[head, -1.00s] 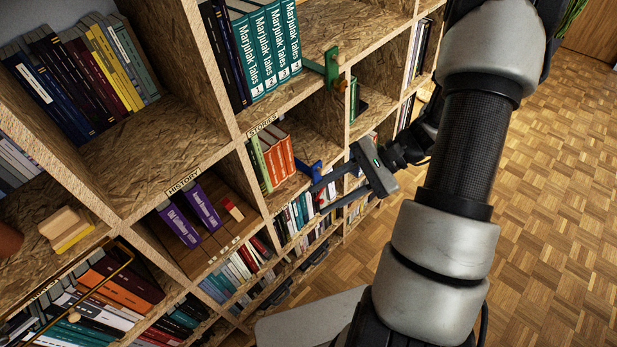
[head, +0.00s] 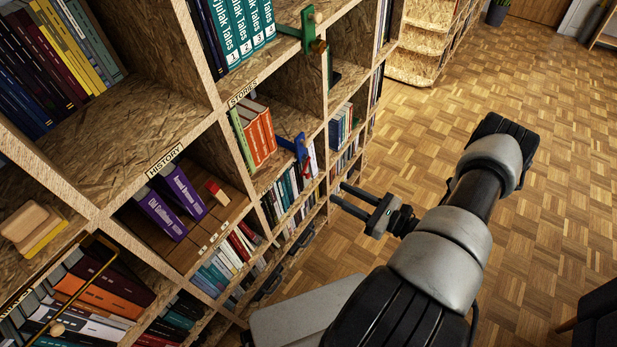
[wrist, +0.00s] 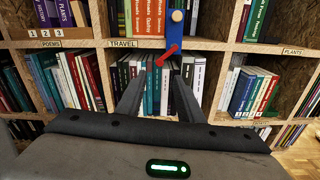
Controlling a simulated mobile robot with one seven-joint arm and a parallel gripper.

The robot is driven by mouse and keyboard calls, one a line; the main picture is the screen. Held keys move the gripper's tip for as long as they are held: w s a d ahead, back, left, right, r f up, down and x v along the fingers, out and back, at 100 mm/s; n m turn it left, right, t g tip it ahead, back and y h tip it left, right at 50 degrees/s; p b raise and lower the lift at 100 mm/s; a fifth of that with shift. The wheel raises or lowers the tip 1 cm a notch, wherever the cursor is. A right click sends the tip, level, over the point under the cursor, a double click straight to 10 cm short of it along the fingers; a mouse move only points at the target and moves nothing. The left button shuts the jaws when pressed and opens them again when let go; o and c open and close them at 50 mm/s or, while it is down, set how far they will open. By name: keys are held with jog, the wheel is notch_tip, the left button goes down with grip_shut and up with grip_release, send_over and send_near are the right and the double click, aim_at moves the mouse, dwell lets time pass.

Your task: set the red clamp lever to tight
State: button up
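The blue clamp (head: 297,146) is fixed on the shelf edge right of the orange books. In the head view, the red lever (head: 306,169) is small and low on the clamp. My gripper (head: 337,192) is open and empty, apart from the clamp, to its lower right. In the wrist view, my gripper (wrist: 162,74) has its fingertips just below the lever in the picture.
A green clamp (head: 308,31) sits on the shelf edge higher up. Rows of books (head: 290,192) fill the compartments behind and below the blue clamp. A gold wire handle-like frame (head: 93,270) sticks out at lower left.

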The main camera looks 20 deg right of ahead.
aim_at(309, 177)
jog(key=b+x, duration=0.1)
jog(key=x, duration=1.2)
jog(key=shift+s, duration=0.1)
